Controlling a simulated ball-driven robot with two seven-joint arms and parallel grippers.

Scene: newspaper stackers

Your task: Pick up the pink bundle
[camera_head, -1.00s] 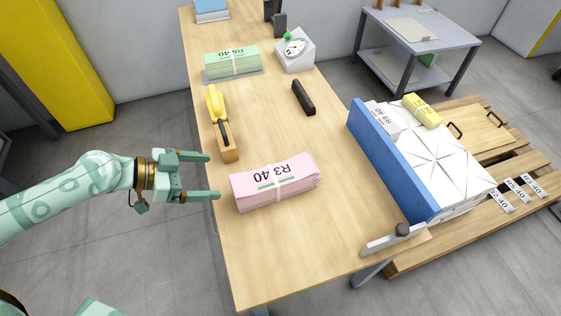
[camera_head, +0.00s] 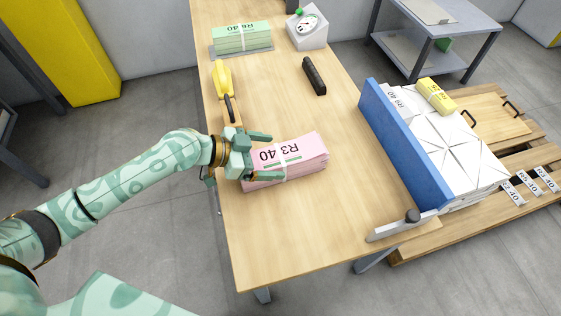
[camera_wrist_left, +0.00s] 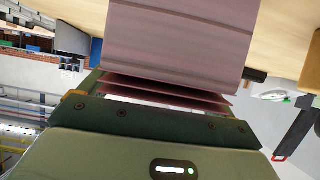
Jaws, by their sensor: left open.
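The pink bundle (camera_head: 300,158), marked R3 40 with a pale band around it, lies on the wooden table (camera_head: 275,235). My left gripper (camera_head: 272,158) is open at the bundle's left end, with one finger along its far side and the other along its near side. In the left wrist view, the bundle (camera_wrist_left: 190,40) fills the upper middle, close in front of the gripper's palm. I cannot tell whether the fingers touch it. My right gripper is not in view.
A blue panel (camera_head: 402,145) stands along the right, before white stacks on a pallet.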

